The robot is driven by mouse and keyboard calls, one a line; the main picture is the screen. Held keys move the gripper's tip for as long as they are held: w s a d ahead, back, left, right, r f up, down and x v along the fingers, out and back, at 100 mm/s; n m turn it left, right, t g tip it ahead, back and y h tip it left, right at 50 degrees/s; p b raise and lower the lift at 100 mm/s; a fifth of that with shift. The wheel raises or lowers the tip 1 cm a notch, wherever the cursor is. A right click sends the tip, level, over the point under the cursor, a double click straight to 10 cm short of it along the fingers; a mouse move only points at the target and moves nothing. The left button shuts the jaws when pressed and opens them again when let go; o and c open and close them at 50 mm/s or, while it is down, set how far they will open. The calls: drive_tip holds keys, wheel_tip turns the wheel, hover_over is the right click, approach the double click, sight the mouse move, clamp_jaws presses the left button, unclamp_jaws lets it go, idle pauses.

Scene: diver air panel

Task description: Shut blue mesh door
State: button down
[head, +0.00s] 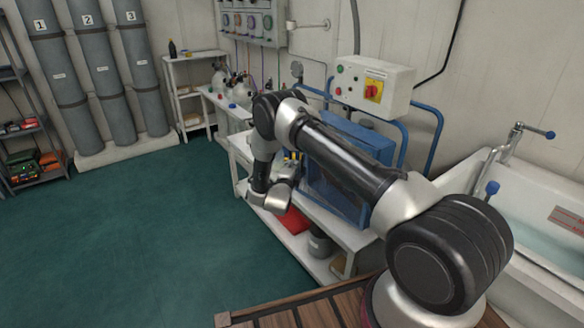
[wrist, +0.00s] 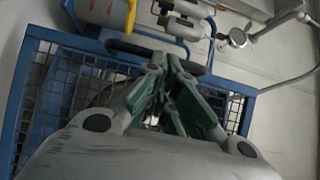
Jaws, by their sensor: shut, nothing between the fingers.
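The blue mesh door (head: 335,198) shows in the head view as a dark panel in a blue frame on the white bench, partly covered by my arm. I cannot tell how far it stands open. In the wrist view, blue-framed mesh (wrist: 58,95) lies behind and to both sides of my gripper (wrist: 170,68); I cannot tell which part is the door. The fingers are together and empty, close to the mesh, but contact is unclear.
A white control box (head: 372,88) with a red switch stands above blue tubing (head: 434,135). A red item (head: 293,219) and a grey container (head: 320,243) sit on the bench's lower shelf. A sink basin (head: 540,215) is at right. Green floor at left is clear.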

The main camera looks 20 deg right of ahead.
drive_tip(key=w+d, duration=0.3)
drive_tip(key=d, duration=0.2)
drive_tip(key=shift+w, duration=0.2)
drive_tip(key=shift+d+r, duration=0.1)
drive_tip(key=shift+d, duration=0.05)
